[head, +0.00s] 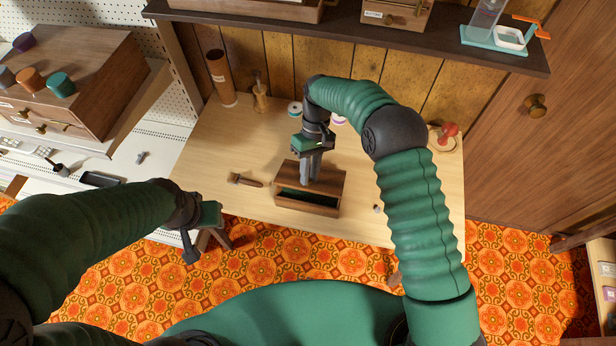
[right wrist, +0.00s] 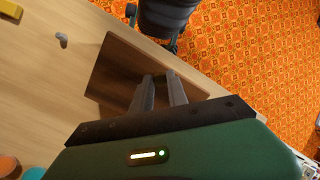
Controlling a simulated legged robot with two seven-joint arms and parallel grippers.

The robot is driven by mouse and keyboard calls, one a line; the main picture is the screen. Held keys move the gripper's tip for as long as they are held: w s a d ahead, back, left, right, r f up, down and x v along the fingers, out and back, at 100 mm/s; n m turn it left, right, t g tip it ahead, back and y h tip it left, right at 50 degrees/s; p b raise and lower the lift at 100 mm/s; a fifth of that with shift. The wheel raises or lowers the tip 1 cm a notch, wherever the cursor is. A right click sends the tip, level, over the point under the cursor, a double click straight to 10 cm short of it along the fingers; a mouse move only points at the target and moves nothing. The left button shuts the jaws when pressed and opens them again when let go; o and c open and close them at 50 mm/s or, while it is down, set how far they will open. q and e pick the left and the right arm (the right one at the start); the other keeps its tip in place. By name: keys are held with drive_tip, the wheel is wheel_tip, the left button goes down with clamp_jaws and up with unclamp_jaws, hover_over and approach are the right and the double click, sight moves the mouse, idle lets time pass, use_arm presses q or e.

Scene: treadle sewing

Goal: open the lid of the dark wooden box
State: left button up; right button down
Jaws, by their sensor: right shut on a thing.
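The dark wooden box (head: 323,211) stands near the front edge of the light wooden table. Its lid (head: 329,180) is raised at the back, and the dark green interior (head: 305,196) shows. My right gripper (head: 310,178) reaches down from above to the lid and is shut on it; the exact contact is partly hidden by the fingers. In the right wrist view the fingers (right wrist: 160,92) lie against the brown lid panel (right wrist: 116,64). My left gripper (head: 205,246) is empty and open, off the table's front edge, left of the box.
A wooden-handled tool (head: 246,181) lies left of the box. A brown cylinder (head: 221,78) and small spools (head: 295,108) stand at the back. A red-topped object (head: 447,132) stands at the right. A shelf (head: 350,30) overhangs the back.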

drive_tip(key=shift+w+d+r+g+y+b, duration=0.15)
drive_tip(key=shift+w+r+g+b, duration=0.1)
drive_tip(key=shift+w+g+b, duration=0.25)
drive_tip(key=shift+w+d+r+g+y+b, duration=0.15)
drive_tip(key=shift+w+r+g+b, duration=0.1)
drive_tip(key=shift+w+g+b, duration=0.15)
drive_tip(key=shift+r, duration=0.1)
drive_tip(key=c, duration=1.3)
unclamp_jaws()
drive_tip(key=shift+r, duration=0.15)
drive_tip(key=shift+r+b, duration=0.3)
drive_tip(key=shift+r, duration=0.1)
wheel_tip(320, 180, up, 2)
drive_tip(key=shift+s+r+b, duration=0.15)
drive_tip(key=shift+b, duration=0.2)
drive_tip(key=s+a+r+b, duration=0.1)
drive_tip(key=s+b, duration=0.1)
drive_tip(key=s, duration=1.3)
drive_tip(key=shift+s+a+r, duration=0.25)
drive_tip(key=shift+a, duration=0.05)
